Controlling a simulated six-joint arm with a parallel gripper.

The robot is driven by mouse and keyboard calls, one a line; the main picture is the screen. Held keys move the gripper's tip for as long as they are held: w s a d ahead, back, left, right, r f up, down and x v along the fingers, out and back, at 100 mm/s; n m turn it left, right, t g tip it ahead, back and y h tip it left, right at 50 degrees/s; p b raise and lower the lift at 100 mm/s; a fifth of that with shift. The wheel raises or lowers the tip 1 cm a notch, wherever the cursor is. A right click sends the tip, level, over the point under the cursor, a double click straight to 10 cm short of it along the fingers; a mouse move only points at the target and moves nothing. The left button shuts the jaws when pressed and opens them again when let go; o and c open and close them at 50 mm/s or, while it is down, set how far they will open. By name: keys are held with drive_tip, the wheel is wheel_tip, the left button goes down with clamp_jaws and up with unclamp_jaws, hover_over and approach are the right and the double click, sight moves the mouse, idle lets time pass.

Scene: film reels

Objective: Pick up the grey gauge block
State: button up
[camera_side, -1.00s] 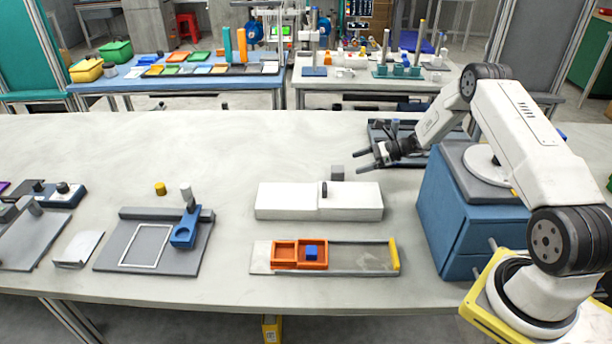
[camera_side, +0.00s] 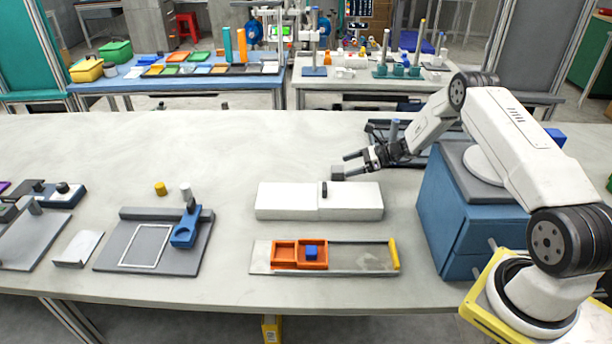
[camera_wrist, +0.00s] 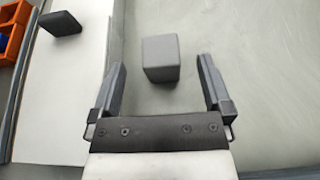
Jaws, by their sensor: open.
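The grey gauge block (camera_wrist: 161,58) is a small dark grey cube standing on the bench just behind the white box. In the wrist view it lies ahead of my gripper (camera_wrist: 163,75), centred between the two open fingers with a gap on each side. In the side view my gripper (camera_side: 356,163) reaches left from the arm and is low over the bench. The block (camera_side: 337,173) shows there at the fingertips, partly hidden by them. I see no finger touching it.
A long white box (camera_side: 290,202) with a dark upright tab (camera_side: 324,189) lies in front of the block. The bench behind the block is clear.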

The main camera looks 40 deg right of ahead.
sight(340, 169)
drive_tip(key=shift+x, duration=2.15)
drive_tip(key=shift+f, duration=0.1)
clamp_jaws()
